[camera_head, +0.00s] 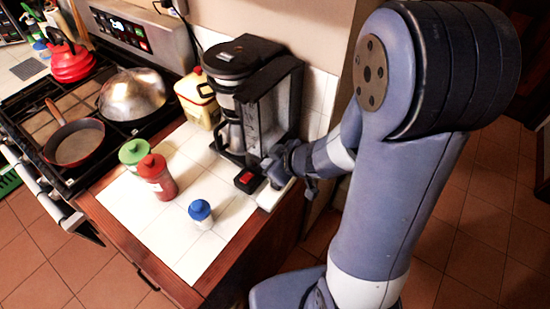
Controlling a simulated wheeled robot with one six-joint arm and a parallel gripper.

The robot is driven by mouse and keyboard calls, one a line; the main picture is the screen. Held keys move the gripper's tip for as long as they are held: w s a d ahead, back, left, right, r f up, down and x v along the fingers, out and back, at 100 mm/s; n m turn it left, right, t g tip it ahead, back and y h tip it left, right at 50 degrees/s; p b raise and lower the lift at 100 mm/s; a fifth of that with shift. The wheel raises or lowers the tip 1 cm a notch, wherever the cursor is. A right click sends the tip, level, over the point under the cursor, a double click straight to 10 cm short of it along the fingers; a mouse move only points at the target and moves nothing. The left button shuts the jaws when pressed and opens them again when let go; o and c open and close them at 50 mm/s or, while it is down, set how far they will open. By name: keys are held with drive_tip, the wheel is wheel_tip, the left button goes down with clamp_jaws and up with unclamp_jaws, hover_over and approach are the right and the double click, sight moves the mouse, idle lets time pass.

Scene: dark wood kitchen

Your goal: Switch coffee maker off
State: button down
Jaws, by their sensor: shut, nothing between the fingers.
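The black coffee maker (262,88) stands upright on the white tiled counter, against the back wall, with a steel and dark carafe in its front left part. A red switch (246,178) sits on a small black block at the front of its base. Whether the switch is on or off cannot be made out. My gripper (271,170) is shut and empty, low beside the front right of the coffee maker, just right of the red switch. I cannot tell whether it touches the machine. My wrist and forearm come in from the right.
A red-capped bottle (157,177), a green-capped jar (134,154) and a blue-capped jar (200,213) stand on the counter (190,262). A yellowish container (198,101) is left of the machine. The stove (35,116) holds pans and a red kettle (68,60).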

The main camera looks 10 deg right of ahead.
drive_tip(key=shift+v, duration=1.05)
drive_tip(key=shift+w+d, duration=0.1)
drive_tip(key=shift+d, duration=0.05)
drive_tip(key=shift+f, duration=0.1)
